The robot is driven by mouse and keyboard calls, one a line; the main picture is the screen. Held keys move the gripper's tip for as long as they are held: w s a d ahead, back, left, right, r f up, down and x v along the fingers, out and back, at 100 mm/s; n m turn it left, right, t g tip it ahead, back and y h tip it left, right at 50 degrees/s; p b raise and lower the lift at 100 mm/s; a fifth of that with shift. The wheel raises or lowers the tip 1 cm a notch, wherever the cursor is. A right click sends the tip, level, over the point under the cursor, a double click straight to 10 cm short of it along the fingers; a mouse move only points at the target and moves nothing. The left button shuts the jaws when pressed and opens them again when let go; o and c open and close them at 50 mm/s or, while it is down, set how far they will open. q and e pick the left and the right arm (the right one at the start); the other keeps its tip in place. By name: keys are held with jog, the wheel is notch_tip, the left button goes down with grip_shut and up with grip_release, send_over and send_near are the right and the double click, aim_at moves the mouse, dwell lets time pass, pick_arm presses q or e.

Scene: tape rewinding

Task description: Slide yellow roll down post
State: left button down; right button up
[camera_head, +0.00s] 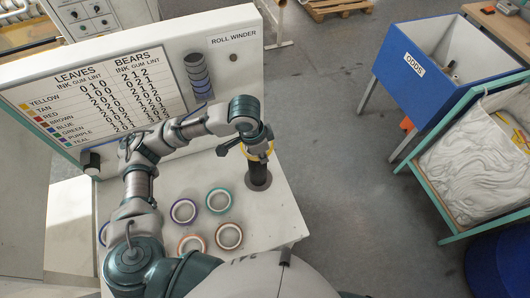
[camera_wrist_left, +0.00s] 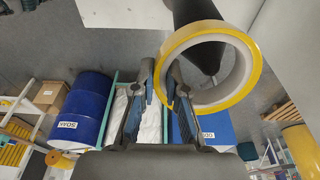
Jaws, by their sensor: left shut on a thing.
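The yellow roll (camera_head: 262,157) is at the top of the dark upright post (camera_head: 258,172) on the right side of the white bench. My left gripper (camera_head: 247,143) is shut on the roll's rim. In the left wrist view the yellow roll (camera_wrist_left: 168,62) shows as a ring with a pale inside, its rim at the fingers of my left gripper (camera_wrist_left: 165,98). The dark post (camera_wrist_left: 190,12) reaches into the ring's opening there, and the roll looks slightly tilted. The exact finger contact is partly hidden. My right gripper is not in view.
Several rolls lie flat on the bench, among them a purple one (camera_head: 172,211), a teal one (camera_head: 228,202) and a brown one (camera_head: 181,243). A white score board (camera_head: 150,70) stands behind. A blue bin (camera_head: 410,90) stands off to the right, across open floor.

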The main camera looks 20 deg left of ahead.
pick_arm(q)
jog(key=c, duration=1.2)
grip_release()
jog(key=shift+a, duration=0.3)
jog(key=shift+o, duration=0.4)
jog(key=shift+d, duration=0.35)
jog(key=shift+d+r, duration=0.1)
jog(key=shift+r, duration=0.4)
notch_tip(320, 180, up, 11)
jog(key=s+a, duration=0.1)
jog(key=a, duration=0.1)
jog(key=shift+f, duration=0.15)
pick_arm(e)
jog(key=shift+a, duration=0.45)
pick_arm(q)
jog(key=shift+d, duration=0.1)
